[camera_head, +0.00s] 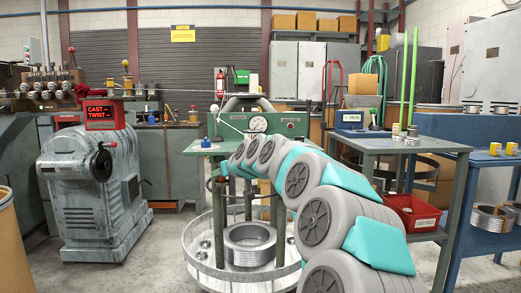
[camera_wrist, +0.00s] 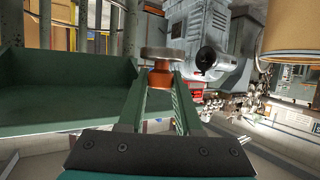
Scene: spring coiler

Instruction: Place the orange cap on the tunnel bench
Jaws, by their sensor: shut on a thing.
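My gripper (camera_wrist: 161,100) is shut on the orange cap (camera_wrist: 161,76), seen between its fingertips in the wrist view. A round grey disc (camera_wrist: 162,53) sits against the far end of the orange part; I cannot tell if it belongs to the cap. In the head view my arm reaches to the left side of the green stand, and its end is small and mostly hidden there. The green bench top (camera_head: 200,149) shows in the head view, and a green panel (camera_wrist: 70,95) lies left of the gripper in the wrist view. No label shows which bench is the tunnel bench.
A blue knob-like item (camera_head: 206,143) and a gauge (camera_head: 257,124) are on the green stand. A coil (camera_head: 249,245) lies in the ring tray below. The grey machine (camera_head: 92,190) stands left. Grey and blue benches with yellow caps (camera_head: 495,148) and a red bin (camera_head: 413,212) stand right.

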